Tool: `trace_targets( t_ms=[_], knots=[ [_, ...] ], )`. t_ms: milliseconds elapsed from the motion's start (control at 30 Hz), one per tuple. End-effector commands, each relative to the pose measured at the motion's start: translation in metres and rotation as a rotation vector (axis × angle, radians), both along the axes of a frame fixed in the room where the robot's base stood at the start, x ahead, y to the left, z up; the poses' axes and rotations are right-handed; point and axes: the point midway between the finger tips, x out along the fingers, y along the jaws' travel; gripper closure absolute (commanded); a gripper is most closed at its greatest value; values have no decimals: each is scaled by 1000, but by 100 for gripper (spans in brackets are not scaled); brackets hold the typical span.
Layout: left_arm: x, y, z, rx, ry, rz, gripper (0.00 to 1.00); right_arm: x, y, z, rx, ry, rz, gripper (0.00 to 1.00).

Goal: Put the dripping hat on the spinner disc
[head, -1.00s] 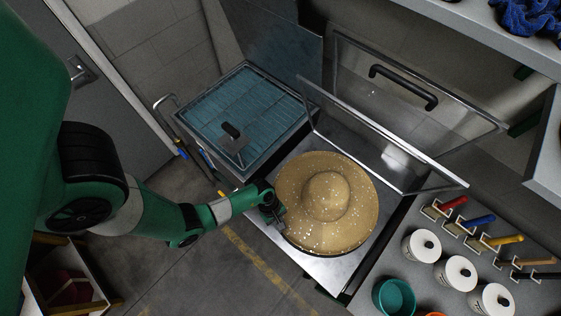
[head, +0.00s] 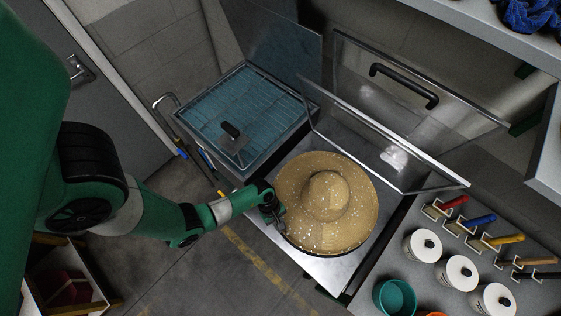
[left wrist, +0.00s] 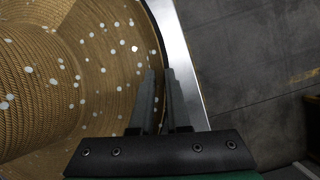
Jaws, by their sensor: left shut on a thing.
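The straw hat (head: 326,194), tan with white droplets, lies crown up over a dark round disc (head: 290,240) on the steel spinner top. Only a thin dark edge of the disc shows; the hat hides the rest. My left gripper (head: 279,215) is at the hat's left brim and shut on it. In the left wrist view the gripper's fingers (left wrist: 166,95) close on the brim edge of the hat (left wrist: 95,75). I cannot tell whether the hat rests fully on the disc. My right gripper is not in view.
A clear lid (head: 405,100) with a black handle stands open behind the hat. A blue-water tank (head: 240,110) is at the left. White canisters (head: 422,246), a teal bowl (head: 394,297) and coloured-handled tools (head: 450,203) are on the right bench.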

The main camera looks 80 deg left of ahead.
Motion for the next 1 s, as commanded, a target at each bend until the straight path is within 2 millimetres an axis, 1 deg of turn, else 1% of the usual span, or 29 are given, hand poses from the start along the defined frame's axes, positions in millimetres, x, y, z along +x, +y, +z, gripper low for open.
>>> trace_targets(
  t_ms=[267,467,500,567,600,700,1000],
  knots=[
    [0,0,-5,1,-1,-1,100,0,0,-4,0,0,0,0],
    [0,0,-4,0,-1,0,100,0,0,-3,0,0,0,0],
    [0,0,-4,0,-1,0,84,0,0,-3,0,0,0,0],
    [0,0,-4,0,-1,0,73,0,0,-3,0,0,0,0],
    [0,0,-4,0,-1,0,66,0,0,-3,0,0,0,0],
    [0,0,-4,0,-1,0,51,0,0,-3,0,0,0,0],
    [0,1,-2,0,0,1,51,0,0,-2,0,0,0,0]
  ],
)
